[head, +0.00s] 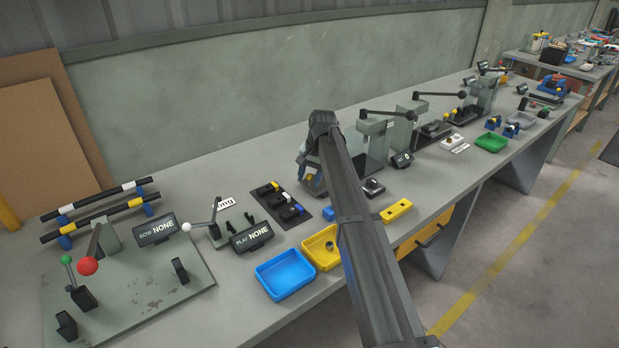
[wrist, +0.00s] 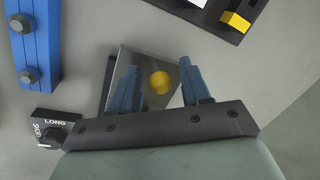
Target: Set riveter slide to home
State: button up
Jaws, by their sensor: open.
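In the wrist view a round yellow knob (wrist: 160,82) sits on a grey metal plate (wrist: 128,62) with a dark edge. It may be the riveter slide's knob; no label on it shows. My gripper (wrist: 160,75) is open, its two blue fingers on either side of the knob with gaps visible. I cannot tell whether the fingertips are down at the knob's height. In the head view my gripper (head: 316,182) is mostly hidden behind my dark arm, near a grey-green bench machine.
A dial (wrist: 52,134) marked LONG and SHORT is at lower left in the wrist view, below a blue block (wrist: 34,45) with grey knobs. In the head view, a blue tray (head: 286,274), a yellow tray (head: 314,258) and lever machines (head: 376,140) crowd the bench.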

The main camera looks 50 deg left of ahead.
jog(key=shift+f, duration=0.1)
jog(key=shift+c, duration=0.3)
grip_shut()
dwell(0.4)
